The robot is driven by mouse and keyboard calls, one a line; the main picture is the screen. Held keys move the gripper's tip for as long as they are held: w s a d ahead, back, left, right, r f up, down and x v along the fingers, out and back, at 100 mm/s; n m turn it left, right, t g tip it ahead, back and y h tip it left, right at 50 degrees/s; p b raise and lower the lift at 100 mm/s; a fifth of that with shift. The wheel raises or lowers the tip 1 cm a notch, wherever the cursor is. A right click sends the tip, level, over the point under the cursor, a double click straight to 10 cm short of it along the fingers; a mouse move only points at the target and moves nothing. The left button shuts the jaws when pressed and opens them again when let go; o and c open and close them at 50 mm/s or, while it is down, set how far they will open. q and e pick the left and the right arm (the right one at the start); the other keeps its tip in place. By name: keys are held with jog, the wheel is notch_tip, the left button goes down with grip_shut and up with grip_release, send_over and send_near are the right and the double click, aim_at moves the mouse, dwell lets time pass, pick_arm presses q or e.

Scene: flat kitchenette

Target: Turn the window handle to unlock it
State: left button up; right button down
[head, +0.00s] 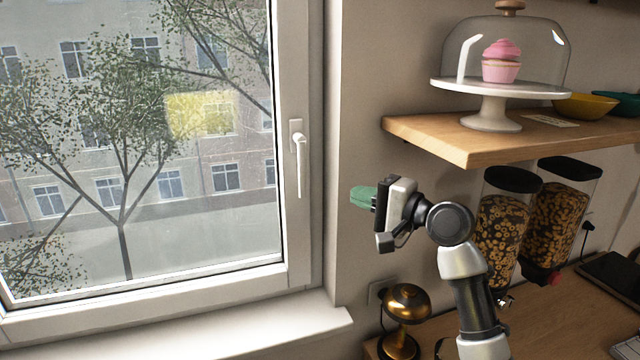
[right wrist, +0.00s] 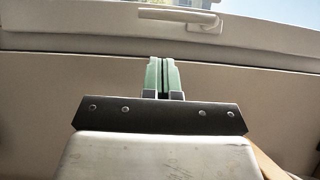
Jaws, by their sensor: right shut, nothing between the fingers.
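The window handle (head: 300,160) is white and sits on the right side of the window frame, with its lever pointing down. It also shows at the top of the right wrist view (right wrist: 190,17), beyond the fingers. My right gripper (head: 357,196) has green fingers and is to the right of the handle and a little lower, apart from it. In the right wrist view the two green fingers (right wrist: 164,76) are together with nothing between them. The window (head: 150,150) looks closed. My left gripper is in neither view.
A wooden shelf (head: 480,146) with a cake stand (head: 490,112) juts out above my right arm. Cereal dispensers (head: 505,215) hang right of the arm. A gold lamp (head: 405,303) stands below the gripper. The window sill (head: 250,325) looks clear.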

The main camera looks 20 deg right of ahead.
aim_at(299, 163)
jog(key=shift+w+a, duration=0.1)
jog(key=p+x, duration=0.4)
jog(key=x, duration=0.5)
jog(key=shift+w+a, duration=0.2)
jog(key=shift+w, duration=0.1)
